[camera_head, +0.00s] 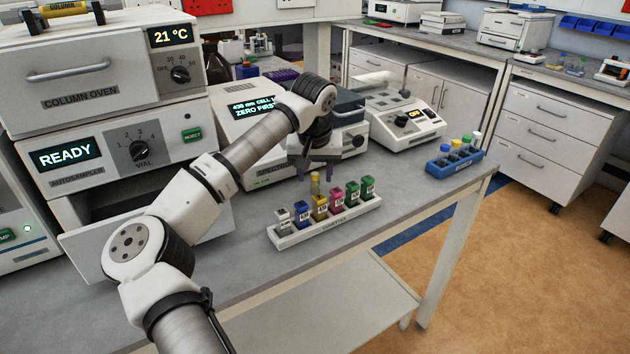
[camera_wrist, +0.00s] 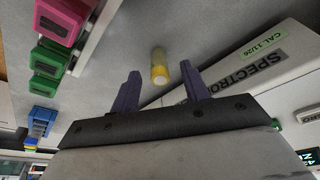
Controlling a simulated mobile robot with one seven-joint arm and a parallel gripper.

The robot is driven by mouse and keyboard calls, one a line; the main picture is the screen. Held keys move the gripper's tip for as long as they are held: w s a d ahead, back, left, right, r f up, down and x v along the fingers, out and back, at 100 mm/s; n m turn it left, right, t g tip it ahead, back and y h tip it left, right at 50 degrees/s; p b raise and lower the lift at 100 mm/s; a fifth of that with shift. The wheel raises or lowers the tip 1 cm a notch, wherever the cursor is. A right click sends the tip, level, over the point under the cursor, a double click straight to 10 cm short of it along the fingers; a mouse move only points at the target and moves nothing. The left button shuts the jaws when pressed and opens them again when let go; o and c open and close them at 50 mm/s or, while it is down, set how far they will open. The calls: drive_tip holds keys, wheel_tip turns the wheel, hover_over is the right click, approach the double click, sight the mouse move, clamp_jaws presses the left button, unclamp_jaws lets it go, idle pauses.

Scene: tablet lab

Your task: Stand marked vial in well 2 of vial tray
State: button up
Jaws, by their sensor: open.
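A small vial with a yellow band (camera_wrist: 160,68) stands on the grey bench in the wrist view, ahead of the fingertips and roughly between them. In the head view the yellowish vial (camera_head: 315,184) shows just behind the cuvette rack, below my gripper (camera_head: 316,172). In the wrist view my gripper (camera_wrist: 163,82) is open, with its two purple fingers apart and nothing between them. A blue vial tray (camera_head: 455,163) with several capped vials stands near the bench's right end. Its well numbers cannot be read.
A white cuvette rack (camera_head: 325,228) with several coloured cuvettes stands close in front of the vial. The spectrometer (camera_head: 256,128) stands close behind. A white instrument (camera_head: 405,112) is at the back right. Bare bench (camera_head: 412,178) lies between rack and blue tray.

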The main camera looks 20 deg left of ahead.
sight(315, 175)
clamp_jaws()
idle(0.3)
wheel_tip(315, 175, up, 20)
idle(0.6)
